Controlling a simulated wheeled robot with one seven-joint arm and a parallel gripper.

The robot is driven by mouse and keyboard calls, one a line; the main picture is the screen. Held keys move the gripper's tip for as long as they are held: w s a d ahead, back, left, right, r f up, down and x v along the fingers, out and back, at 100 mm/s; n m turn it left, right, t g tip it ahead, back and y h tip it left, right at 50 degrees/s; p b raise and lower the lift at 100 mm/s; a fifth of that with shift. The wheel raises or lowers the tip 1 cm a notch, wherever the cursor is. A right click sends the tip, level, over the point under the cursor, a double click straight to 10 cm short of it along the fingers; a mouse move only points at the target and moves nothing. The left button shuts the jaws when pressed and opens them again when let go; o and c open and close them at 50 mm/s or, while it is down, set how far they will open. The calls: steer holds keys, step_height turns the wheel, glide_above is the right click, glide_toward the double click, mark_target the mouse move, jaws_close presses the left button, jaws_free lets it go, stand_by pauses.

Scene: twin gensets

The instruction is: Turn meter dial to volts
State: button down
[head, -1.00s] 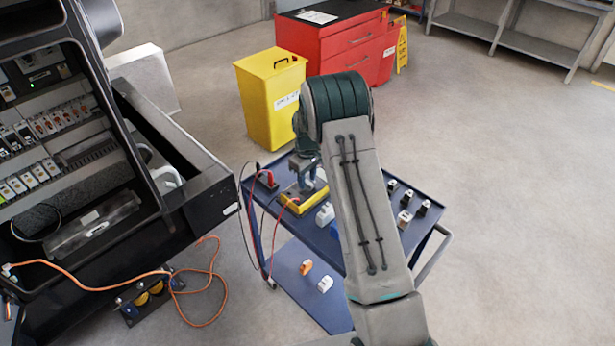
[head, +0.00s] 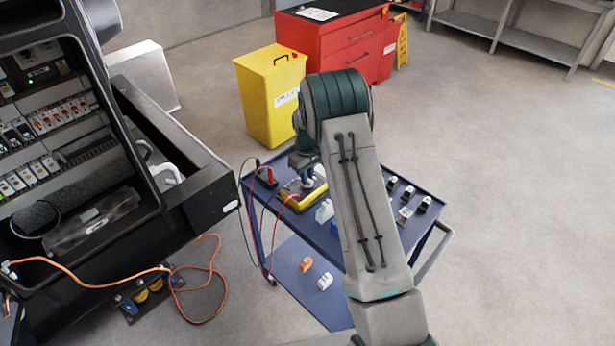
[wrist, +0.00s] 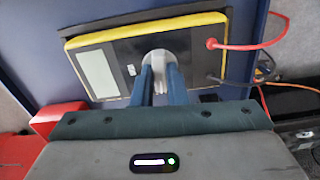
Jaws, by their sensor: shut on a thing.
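The yellow-edged meter (head: 301,193) lies on the blue cart. In the wrist view the meter (wrist: 120,72) shows a black face, a pale blank-looking screen on the left and a round grey dial (wrist: 166,64) in the middle. My gripper (wrist: 160,78) reaches down over the face with its two blue fingers shut on the dial. The dial's pointer and markings are hidden or too small to read. A red lead and a dark lead plug into the meter's right side in the wrist view. In the head view my gripper (head: 305,180) is partly hidden behind my arm.
The blue cart (head: 392,247) carries several small black-and-white parts on its right and a red item (head: 267,176) at its left edge. The open electrical cabinet (head: 100,150) stands at left. A yellow bin (head: 270,95) stands behind.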

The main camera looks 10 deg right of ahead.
steer(key=m+b, duration=0.3)
steer(key=shift+f+m, duration=0.15)
steer(key=shift+m, duration=0.15)
steer(key=shift+m+b, duration=0.95)
steer(key=shift+m, duration=1.05)
steer(key=shift+r, duration=0.2)
steer(key=c, duration=1.4)
jaws_free()
steer(key=shift+c, duration=0.2)
steer(key=shift+r, duration=0.1)
step_height(320, 180, up, 14)
steer(key=b, duration=0.1)
steer(key=shift+f+b, duration=0.2)
steer(key=shift+b, duration=0.1)
